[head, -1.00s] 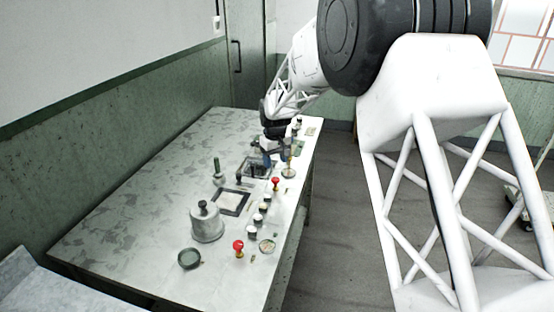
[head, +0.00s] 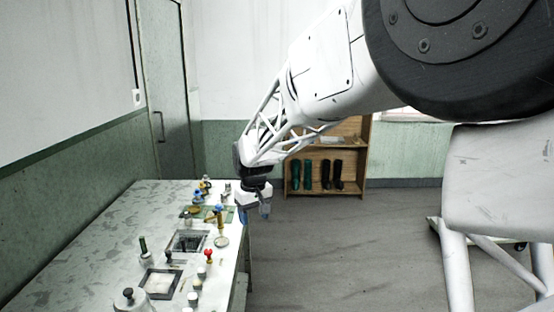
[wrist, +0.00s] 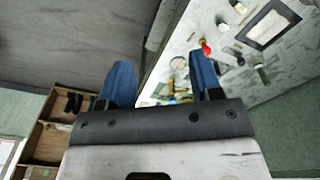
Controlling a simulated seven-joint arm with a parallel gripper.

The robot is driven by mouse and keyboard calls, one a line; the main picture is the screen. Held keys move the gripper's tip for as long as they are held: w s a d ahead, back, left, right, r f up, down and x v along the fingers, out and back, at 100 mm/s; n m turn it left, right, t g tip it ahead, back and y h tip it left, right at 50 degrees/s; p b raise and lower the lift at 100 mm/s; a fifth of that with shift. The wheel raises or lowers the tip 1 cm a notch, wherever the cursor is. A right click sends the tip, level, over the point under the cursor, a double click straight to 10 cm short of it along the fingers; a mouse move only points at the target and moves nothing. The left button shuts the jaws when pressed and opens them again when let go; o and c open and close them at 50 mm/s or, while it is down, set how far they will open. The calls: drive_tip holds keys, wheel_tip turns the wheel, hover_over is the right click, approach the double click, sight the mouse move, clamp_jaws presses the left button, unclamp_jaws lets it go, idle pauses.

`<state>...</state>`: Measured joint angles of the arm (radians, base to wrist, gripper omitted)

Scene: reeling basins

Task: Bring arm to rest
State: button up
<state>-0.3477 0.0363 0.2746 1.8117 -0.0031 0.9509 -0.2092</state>
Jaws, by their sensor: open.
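My gripper (head: 254,214) hangs at the right edge of the table (head: 95,225) in the head view, above and beside the small items there. In the wrist view its two blue fingers (wrist: 158,80) are spread apart with nothing between them. Below them show the table's edge and the grey floor. My arm reaches in from the upper right of the head view.
The table holds a framed basin (head: 160,283), another basin (head: 187,243), a red-topped item (head: 208,253), a lidded pot (head: 131,301) and several small pieces. A wooden shelf (head: 330,165) with boots stands at the back.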

drive_tip(key=s+d+r+m+t, duration=0.1)
drive_tip(key=s+d+r+m, duration=0.15)
drive_tip(key=s+d, duration=0.6)
drive_tip(key=s+d+r+m, duration=0.1)
drive_tip(key=s+d+r, duration=0.3)
drive_tip(key=s+d, duration=0.5)
drive_tip(key=s+d+f+m, duration=0.1)
drive_tip(key=s+d, duration=0.3)
drive_tip(key=s, duration=0.7)
drive_tip(key=s+d+f+m, duration=0.2)
drive_tip(key=s+d, duration=0.1)
drive_tip(key=s, duration=0.7)
drive_tip(key=shift+s+d+t, duration=0.4)
